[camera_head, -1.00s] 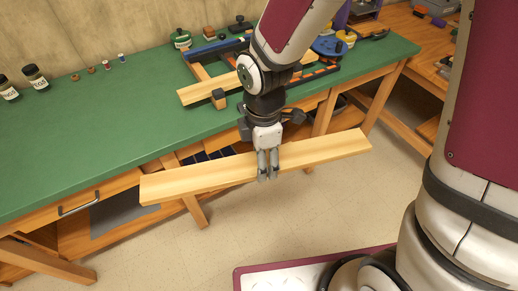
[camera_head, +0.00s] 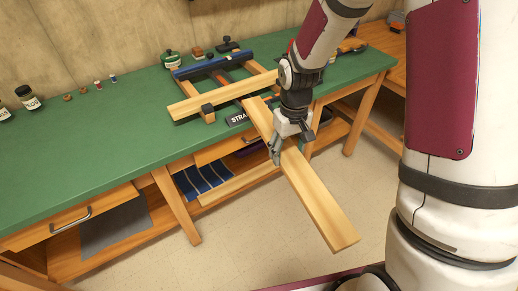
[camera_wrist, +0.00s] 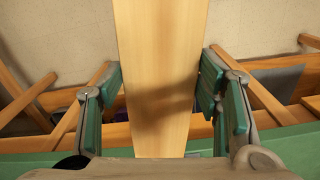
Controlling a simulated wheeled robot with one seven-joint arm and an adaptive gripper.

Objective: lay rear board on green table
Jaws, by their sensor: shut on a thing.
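My gripper (camera_head: 279,152) is shut on a long pale wooden board (camera_head: 322,202). I take it for the rear board. It slants from the table's front edge down to the lower right, its near part out over the floor. In the wrist view the board (camera_wrist: 158,45) runs between the two fingers. The green table (camera_head: 95,140) lies behind and left of my gripper. The board's far end overlaps the table edge in the head view; I cannot tell whether it touches.
Another pale board (camera_head: 222,96) lies across a wooden frame with a blue bar (camera_head: 213,63) on the table. Jars (camera_head: 28,98) and small pieces stand at the back left. The table's left middle is clear. An open drawer (camera_head: 75,217) juts out at the front.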

